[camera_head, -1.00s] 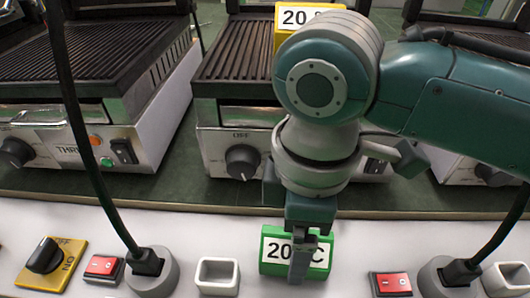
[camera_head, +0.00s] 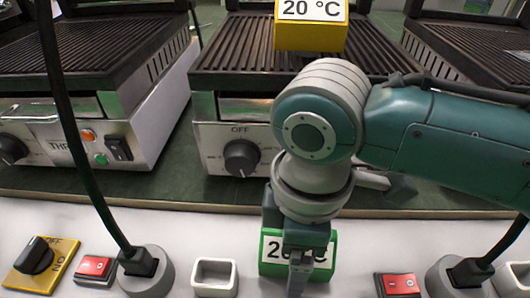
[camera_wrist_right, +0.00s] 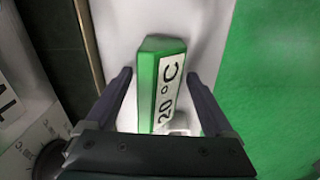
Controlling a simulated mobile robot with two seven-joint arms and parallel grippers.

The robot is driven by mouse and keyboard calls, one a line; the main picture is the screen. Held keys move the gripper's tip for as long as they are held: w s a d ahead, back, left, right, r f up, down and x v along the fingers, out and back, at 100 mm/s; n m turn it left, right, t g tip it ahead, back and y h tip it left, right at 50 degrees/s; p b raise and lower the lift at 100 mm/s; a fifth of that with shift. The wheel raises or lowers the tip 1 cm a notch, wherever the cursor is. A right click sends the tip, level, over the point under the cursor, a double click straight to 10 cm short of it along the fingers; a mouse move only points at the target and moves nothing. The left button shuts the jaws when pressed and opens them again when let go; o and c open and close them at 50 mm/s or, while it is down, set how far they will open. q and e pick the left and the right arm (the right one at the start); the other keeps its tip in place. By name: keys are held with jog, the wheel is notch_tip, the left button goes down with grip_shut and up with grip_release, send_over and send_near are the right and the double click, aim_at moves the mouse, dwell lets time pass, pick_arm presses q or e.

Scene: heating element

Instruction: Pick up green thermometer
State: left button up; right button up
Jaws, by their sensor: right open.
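The green thermometer (camera_head: 272,252) with a white "20 °C" label stands on the white front ledge, in the lower middle of the head view. My right gripper (camera_head: 300,262) is above and in front of it there and hides part of the label. In the right wrist view the green thermometer (camera_wrist_right: 160,85) lies between the two open fingers of my right gripper (camera_wrist_right: 160,85). Gaps show on both sides, so the fingers appear apart from it. My left gripper is not in view.
A yellow thermometer (camera_head: 311,28) sits on the middle grill (camera_head: 240,55). On the ledge are a square white holder (camera_head: 214,278), red switches (camera_head: 95,268) and (camera_head: 400,284), a yellow-plated knob (camera_head: 38,262), and black cables plugged into round sockets (camera_head: 148,272).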

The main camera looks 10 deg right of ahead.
grip_shut()
dwell(0.8)
